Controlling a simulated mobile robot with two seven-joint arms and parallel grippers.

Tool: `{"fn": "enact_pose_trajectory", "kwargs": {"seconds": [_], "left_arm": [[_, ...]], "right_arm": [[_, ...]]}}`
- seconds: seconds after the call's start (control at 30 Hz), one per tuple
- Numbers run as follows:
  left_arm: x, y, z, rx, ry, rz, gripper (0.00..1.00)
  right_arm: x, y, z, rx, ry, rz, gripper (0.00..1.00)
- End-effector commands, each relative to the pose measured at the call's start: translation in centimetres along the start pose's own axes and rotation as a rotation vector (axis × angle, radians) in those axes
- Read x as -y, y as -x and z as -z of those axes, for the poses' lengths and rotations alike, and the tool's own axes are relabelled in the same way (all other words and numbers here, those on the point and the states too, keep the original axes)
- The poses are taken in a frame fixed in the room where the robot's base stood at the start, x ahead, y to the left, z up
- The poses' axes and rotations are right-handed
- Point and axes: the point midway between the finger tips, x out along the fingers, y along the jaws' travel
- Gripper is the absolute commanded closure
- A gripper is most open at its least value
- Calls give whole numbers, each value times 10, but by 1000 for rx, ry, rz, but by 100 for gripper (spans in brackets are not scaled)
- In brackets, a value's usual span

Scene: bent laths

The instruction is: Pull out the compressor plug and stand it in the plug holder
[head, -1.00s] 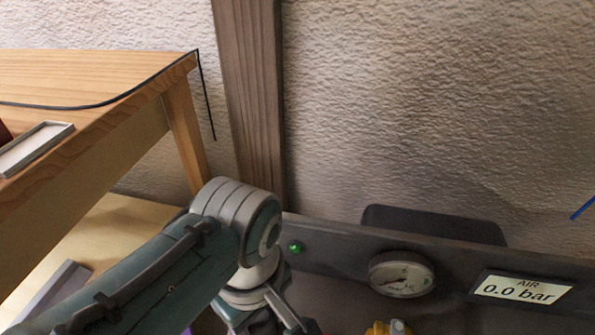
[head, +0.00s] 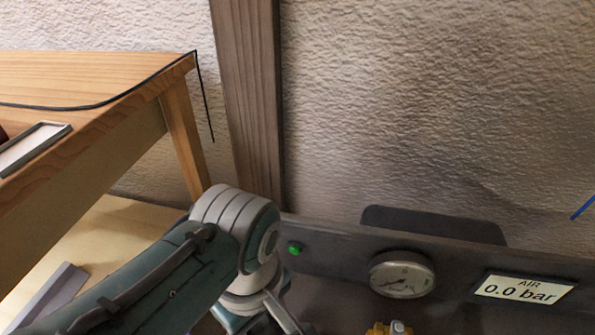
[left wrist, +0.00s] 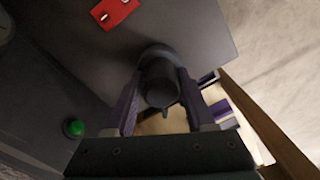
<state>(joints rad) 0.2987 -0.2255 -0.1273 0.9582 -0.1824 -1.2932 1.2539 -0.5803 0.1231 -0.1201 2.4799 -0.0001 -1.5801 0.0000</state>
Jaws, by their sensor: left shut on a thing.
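In the left wrist view my left gripper (left wrist: 158,82) has its purple fingers on both sides of a dark round plug (left wrist: 160,84) and is shut on it. The plug is seen from behind, so its front end is hidden, and I cannot tell whether it touches anything beyond. In the head view my left arm comes in from the lower left, and its fingers and the plug are out of sight. My right gripper is in neither view. I cannot make out the plug holder for sure.
A yellow part (head: 390,328) sits below the gauge. A red piece with pale marks (left wrist: 114,12) lies beyond the plug. A wooden table (head: 110,75) stands left.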

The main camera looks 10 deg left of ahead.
Motion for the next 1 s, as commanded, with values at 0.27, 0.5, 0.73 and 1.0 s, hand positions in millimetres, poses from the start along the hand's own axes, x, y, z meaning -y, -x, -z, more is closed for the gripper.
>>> {"fn": "enact_pose_trajectory", "kwargs": {"seconds": [0.27,0.5,0.73,1.0], "left_arm": [[0,0,0,0,0,-1,40],[0,0,0,0,0,-1,13],[0,0,0,0,0,0,7],[0,0,0,0,0,0,0]], "right_arm": [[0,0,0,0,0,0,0],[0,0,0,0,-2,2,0],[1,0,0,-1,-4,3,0],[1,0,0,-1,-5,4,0]]}}
